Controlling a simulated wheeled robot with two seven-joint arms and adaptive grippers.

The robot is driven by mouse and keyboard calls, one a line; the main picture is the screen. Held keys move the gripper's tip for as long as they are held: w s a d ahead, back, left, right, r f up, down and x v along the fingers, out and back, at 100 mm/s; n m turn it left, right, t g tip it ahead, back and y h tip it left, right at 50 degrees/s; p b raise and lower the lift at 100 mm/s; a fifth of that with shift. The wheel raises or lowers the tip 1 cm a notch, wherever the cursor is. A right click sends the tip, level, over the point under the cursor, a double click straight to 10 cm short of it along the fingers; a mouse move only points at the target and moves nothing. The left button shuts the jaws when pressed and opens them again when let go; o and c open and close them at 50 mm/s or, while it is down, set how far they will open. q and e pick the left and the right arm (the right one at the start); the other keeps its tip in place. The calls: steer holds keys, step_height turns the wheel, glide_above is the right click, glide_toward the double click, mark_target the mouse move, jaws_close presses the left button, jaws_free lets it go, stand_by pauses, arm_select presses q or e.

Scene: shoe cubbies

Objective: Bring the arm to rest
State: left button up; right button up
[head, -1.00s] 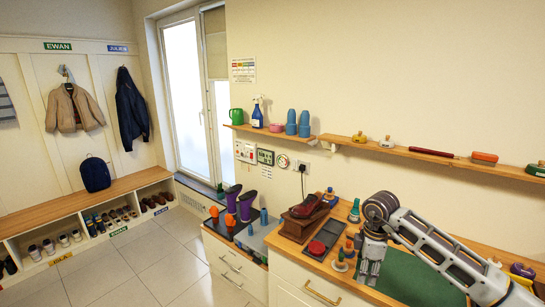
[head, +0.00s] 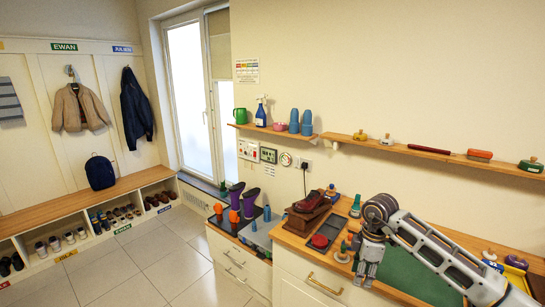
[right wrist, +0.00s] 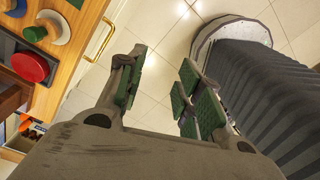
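My right gripper (head: 364,280) hangs pointing down at the front edge of the wooden counter (head: 342,268). In the right wrist view my right gripper (right wrist: 160,88) shows its two green-padded fingers spread apart, with only floor tiles between them. It holds nothing. The right arm reaches in from the lower right of the head view, over the green mat (head: 412,275). My left gripper is not in the head view.
A shoe (head: 311,200) sits on a wooden stand, near a red round tin (head: 320,241) and several knobbed brushes. The tin also shows in the right wrist view (right wrist: 28,67), beside a brass drawer handle (right wrist: 101,40). A wall shelf (head: 440,155) runs above. The tiled floor (head: 150,262) is clear.

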steer(key=w+a+f+n+t+y, duration=0.2)
steer(key=w+a+f+y, duration=0.1)
steer(key=a+f+y, duration=1.15)
steer(key=s+d+f+m+t+h, duration=0.1)
steer(key=d+f+m+t+h, duration=0.35)
steer(key=f, duration=0.65)
steer(key=s+d+f+m+t+h, duration=0.1)
steer(key=d+f+m+t+h, duration=0.2)
steer(key=f+m+t, duration=0.5)
steer(key=s+d+f+m+g+h, duration=0.1)
steer(key=s+d+f+g+h, duration=0.25)
steer(key=s+f, duration=0.7)
steer(key=s+d+f+g+h, duration=0.2)
steer(key=s+d+f+g, duration=0.15)
steer(key=s+f, duration=0.7)
steer(key=s+f+g+h, duration=0.1)
steer(key=s+f+g, duration=0.2)
steer(key=s, duration=1.2)
steer(key=s+f+m+g+h, duration=0.1)
steer(key=s+f+g, duration=0.2)
steer(key=s+f, duration=0.5)
steer(key=s, duration=0.6)
steer(key=shift+s+a+f, duration=0.15)
steer(key=shift+s+f, duration=0.25)
